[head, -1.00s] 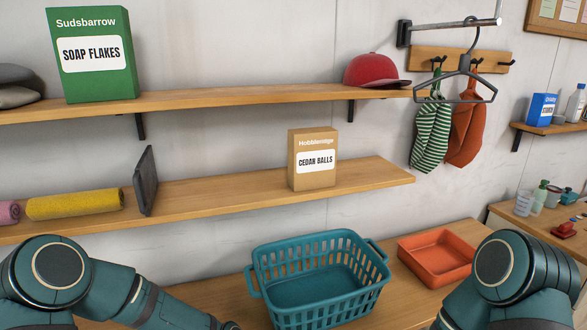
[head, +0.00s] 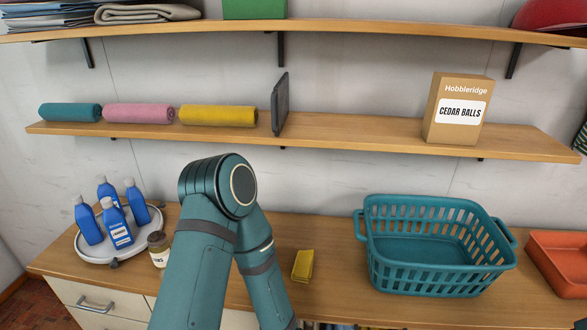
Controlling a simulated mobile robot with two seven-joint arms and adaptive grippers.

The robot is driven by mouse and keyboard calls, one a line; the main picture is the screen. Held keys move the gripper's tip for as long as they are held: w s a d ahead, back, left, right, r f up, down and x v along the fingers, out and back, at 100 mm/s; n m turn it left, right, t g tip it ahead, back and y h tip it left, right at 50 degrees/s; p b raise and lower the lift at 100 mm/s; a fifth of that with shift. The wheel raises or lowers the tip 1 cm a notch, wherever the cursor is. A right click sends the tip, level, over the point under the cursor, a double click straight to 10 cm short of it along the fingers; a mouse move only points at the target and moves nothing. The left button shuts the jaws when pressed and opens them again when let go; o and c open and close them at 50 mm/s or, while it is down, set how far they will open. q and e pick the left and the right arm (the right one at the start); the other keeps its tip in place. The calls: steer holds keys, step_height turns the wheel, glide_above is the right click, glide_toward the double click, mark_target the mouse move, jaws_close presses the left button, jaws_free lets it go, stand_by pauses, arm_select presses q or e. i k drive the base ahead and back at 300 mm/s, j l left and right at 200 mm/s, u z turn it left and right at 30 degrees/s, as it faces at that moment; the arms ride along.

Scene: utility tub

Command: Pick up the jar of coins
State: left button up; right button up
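A small jar (head: 158,250) with a brown lid and a pale label stands on the wooden counter at the left in the head view. It is close to the right edge of the round white tray. My arm partly covers its label, and only a few letters show, so I cannot read the whole word. I cannot make out its contents. My arm's elbow rises in front of the counter, just right of the jar. Neither of my grippers shows in the head view.
The white tray (head: 88,250) holds several blue bottles (head: 116,225). A yellow sponge (head: 303,265) lies on the counter (head: 335,245). A teal basket (head: 440,270) and an orange tray (head: 562,260) are at the right. A shelf (head: 350,130) above holds rolled cloths and a cedar balls box (head: 457,110).

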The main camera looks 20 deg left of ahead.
mark_target(160, 246)
steer(key=u, duration=1.85)
steer(key=i+j, duration=0.1)
steer(key=j, duration=0.3)
steer(key=i+j, duration=0.15)
steer(key=j, duration=0.25)
steer(key=i+j, duration=0.1)
steer(key=j, duration=0.3)
steer(key=j+z, duration=0.2)
steer(key=z, duration=0.3)
steer(key=i+j+z, duration=0.1)
steer(key=j+z, duration=0.15)
steer(key=z, duration=0.25)
